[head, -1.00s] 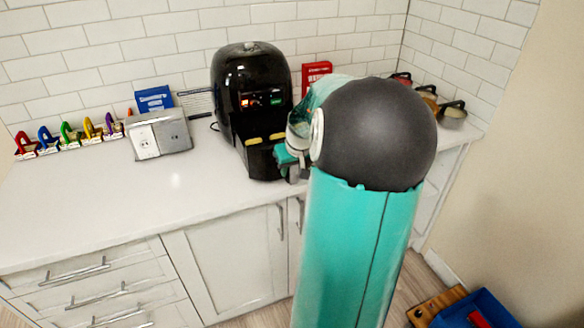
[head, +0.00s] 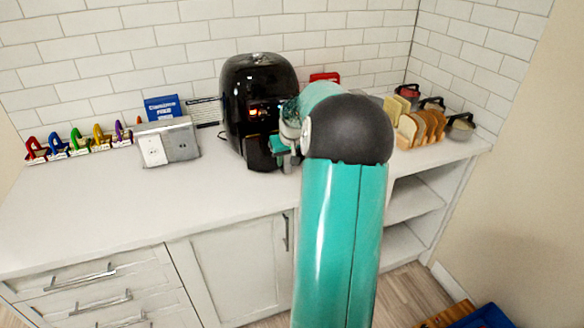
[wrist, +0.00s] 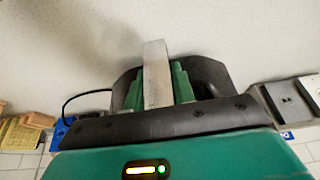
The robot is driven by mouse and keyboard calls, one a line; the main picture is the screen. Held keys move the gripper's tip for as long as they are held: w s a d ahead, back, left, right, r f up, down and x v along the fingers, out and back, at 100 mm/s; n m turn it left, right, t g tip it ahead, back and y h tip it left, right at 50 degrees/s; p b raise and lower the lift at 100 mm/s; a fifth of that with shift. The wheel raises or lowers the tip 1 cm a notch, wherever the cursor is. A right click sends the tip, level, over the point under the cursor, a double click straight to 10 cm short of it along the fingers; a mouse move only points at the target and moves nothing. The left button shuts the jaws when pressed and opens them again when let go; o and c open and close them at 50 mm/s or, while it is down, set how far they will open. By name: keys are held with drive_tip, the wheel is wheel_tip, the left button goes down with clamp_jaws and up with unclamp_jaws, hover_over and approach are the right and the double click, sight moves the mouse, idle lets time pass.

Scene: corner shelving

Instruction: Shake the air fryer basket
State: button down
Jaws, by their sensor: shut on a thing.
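The black air fryer (head: 254,90) stands on the white counter against the tiled wall, its small orange display lit. Its dark basket (head: 262,155) is at the lower front and now sticks out little; my arm covers part of it, so I cannot tell if it is fully in. My gripper (head: 281,150) is at the basket's front. In the wrist view, my gripper's green fingers (wrist: 160,82) are shut around a grey bar, the basket handle (wrist: 156,72), with dark basket or fryer body behind. The basket's inside is hidden.
A grey socket box (head: 168,142) and a blue package (head: 163,108) stand left of the fryer. Coloured letter-like holders (head: 79,142) line the far left. Bread slices (head: 420,128) and lidded jars (head: 460,126) stand at right. The counter's left front is clear.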

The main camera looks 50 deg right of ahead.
drive_tip(key=shift+w+d, duration=0.2)
drive_tip(key=shift+w, duration=0.1)
drive_tip(key=c, duration=1.2)
unclamp_jaws()
drive_tip(key=shift+o, duration=0.2)
drive_tip(key=shift+r, duration=0.15)
drive_tip(key=v, duration=1.3)
drive_tip(key=shift+s+a+r, duration=0.2)
drive_tip(key=shift+r, duration=0.05)
drive_tip(key=shift+f, duration=0.1)
